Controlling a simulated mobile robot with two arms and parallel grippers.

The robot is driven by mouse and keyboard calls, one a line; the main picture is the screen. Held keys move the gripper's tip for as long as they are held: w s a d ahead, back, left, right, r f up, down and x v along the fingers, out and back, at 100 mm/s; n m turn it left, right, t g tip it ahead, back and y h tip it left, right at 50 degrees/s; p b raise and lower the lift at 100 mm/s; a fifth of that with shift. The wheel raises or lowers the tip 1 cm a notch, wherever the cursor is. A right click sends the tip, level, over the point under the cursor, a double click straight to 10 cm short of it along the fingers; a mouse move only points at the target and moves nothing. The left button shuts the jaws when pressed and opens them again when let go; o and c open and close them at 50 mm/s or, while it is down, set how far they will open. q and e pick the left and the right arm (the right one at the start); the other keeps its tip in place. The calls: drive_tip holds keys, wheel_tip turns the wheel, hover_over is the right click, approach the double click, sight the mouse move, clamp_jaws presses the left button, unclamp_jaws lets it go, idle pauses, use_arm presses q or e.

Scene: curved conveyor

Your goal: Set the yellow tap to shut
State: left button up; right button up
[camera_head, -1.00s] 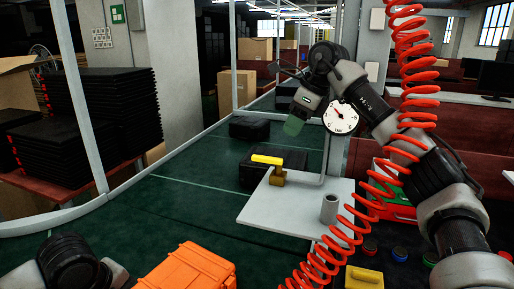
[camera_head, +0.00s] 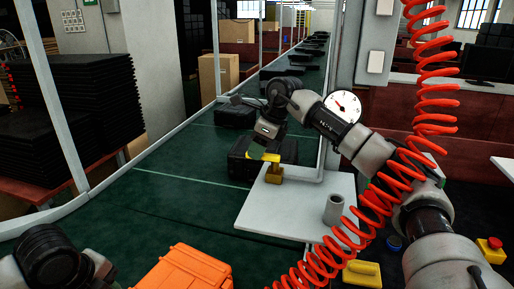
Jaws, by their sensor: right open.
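The yellow tap (camera_head: 273,157) stands on a white shelf (camera_head: 305,212), with its brass-coloured body (camera_head: 274,175) below the lever. The lever lies level and points left from the body. My right gripper (camera_head: 257,151) is open and comes down from above at the lever's left end, hiding part of it. I cannot tell whether the fingers touch the lever. My left arm shows at the bottom left, but its gripper is out of view.
A grey cup-like cylinder (camera_head: 333,209) stands on the shelf, right of the tap. Black cases (camera_head: 240,160) lie on the green conveyor behind it. A red coiled hose (camera_head: 380,200) hangs in front of my right arm. An orange case (camera_head: 185,268) is at the bottom.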

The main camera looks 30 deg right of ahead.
use_arm(q)
drive_tip(key=shift+s+r, duration=0.25)
use_arm(e)
drive_tip(key=shift+s+a+f, duration=0.15)
drive_tip(key=shift+f, duration=0.2)
use_arm(q)
drive_tip(key=shift+w, duration=0.15)
use_arm(e)
drive_tip(key=shift+w+f, duration=0.1)
drive_tip(key=shift+w, duration=0.1)
drive_tip(key=shift+c, duration=1.2)
clamp_jaws()
